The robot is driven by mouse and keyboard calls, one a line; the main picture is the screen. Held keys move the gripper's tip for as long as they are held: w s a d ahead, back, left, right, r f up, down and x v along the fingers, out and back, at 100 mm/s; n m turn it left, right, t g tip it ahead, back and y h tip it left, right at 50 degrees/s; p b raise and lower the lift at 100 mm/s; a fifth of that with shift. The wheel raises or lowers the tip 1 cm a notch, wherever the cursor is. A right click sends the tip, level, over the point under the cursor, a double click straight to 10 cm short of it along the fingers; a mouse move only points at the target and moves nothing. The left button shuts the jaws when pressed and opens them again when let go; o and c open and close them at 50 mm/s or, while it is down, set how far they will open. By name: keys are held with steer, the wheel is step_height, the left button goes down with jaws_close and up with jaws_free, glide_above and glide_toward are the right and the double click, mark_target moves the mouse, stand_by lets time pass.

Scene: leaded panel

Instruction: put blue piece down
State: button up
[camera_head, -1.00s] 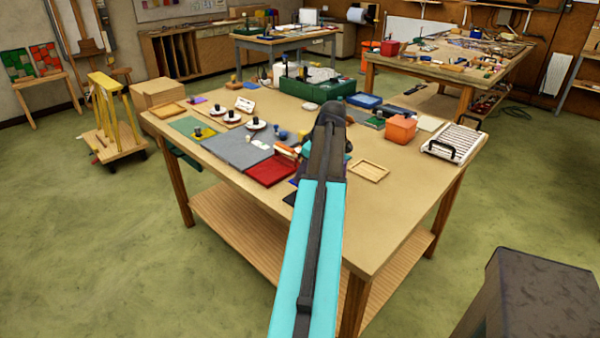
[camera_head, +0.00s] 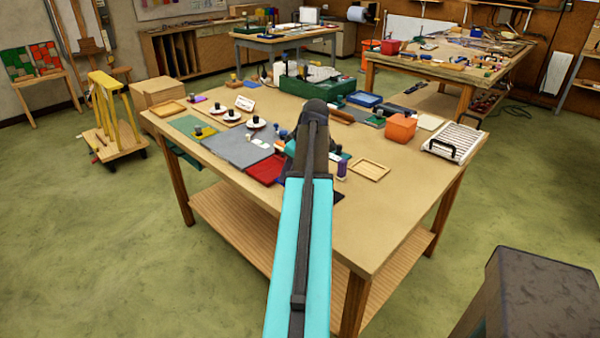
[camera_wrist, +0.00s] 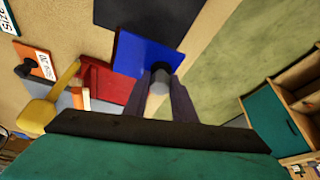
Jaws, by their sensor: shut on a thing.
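In the wrist view my gripper (camera_wrist: 163,95) is shut on the black knob (camera_wrist: 160,83) of a flat, square blue piece (camera_wrist: 140,50). The blue piece overlaps a red mat (camera_wrist: 95,88) and a black mat (camera_wrist: 150,14) in this view; I cannot tell whether it touches either.
A grey mat (camera_head: 236,149) lies left of the red one. An orange bin (camera_head: 401,128) is farther right. The table's near right corner is clear.

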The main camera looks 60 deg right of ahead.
steer(key=w+a+r, duration=0.2)
steer(key=w+a, duration=2.4)
steer(key=a, duration=0.1)
steer(key=w+a, duration=0.2)
steer(key=a, duration=0.9)
steer(key=w+a+r, duration=0.1)
steer(key=w+a, duration=0.2)
steer(key=a, duration=0.8)
steer(key=w+a+r, duration=0.1)
steer(key=w+a, duration=0.1)
steer(key=a, duration=1)
steer(key=shift+w+r+n, duration=0.25)
steer(key=shift+n, duration=0.05)
